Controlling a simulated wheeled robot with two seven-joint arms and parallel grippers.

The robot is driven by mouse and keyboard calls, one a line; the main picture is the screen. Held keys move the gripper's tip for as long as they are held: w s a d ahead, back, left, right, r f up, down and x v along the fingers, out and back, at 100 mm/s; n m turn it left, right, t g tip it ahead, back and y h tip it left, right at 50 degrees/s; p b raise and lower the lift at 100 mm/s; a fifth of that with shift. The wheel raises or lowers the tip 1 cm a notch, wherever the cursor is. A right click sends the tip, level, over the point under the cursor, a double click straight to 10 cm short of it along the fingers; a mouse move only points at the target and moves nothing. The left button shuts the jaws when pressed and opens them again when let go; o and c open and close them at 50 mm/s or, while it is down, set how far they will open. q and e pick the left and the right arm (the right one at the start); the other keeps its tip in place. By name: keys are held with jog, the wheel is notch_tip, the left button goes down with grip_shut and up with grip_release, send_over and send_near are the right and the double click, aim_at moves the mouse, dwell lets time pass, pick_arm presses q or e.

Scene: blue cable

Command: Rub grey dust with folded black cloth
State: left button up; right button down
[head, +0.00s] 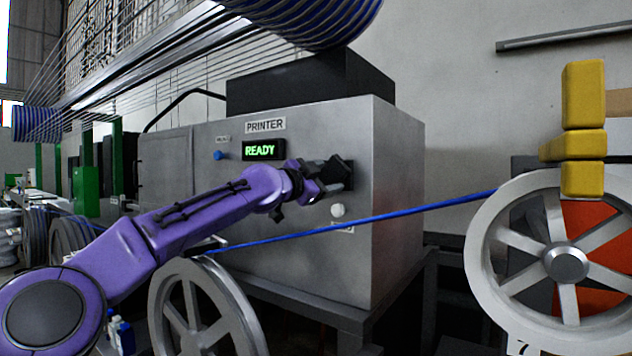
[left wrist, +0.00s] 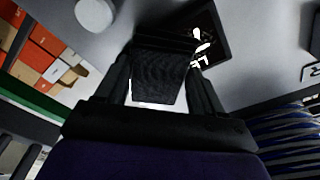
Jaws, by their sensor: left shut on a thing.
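My left gripper (head: 326,178) is at the front face of the grey printer (head: 392,200), at a small dark panel (head: 348,184) beside its right edge. In the left wrist view, its fingers are shut on a folded black cloth (left wrist: 158,78). The dark panel (left wrist: 208,38) with white marks lies just beyond the cloth there and is partly covered by it. I cannot tell whether the cloth touches the panel. No grey dust can be made out clearly. My right gripper is not in view.
A white round knob (head: 338,210) sits just below the gripper. A blue cable (head: 400,212) runs across the printer's front between a left wheel (head: 205,310) and a right wheel (head: 566,262). A lit READY display (head: 263,150) is left of the gripper.

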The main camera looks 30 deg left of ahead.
aim_at(341, 177)
pick_arm(q)
jog(key=shift+s+d, duration=0.1)
jog(key=shift+d, duration=1.85)
jog(key=shift+a+p, duration=0.3)
jog(key=shift+a, duration=1.65)
jog(key=shift+a+p, duration=1.4)
jog(key=shift+a, duration=1.95)
jog(key=s+b, duration=0.5)
jog(key=shift+s, duration=0.1)
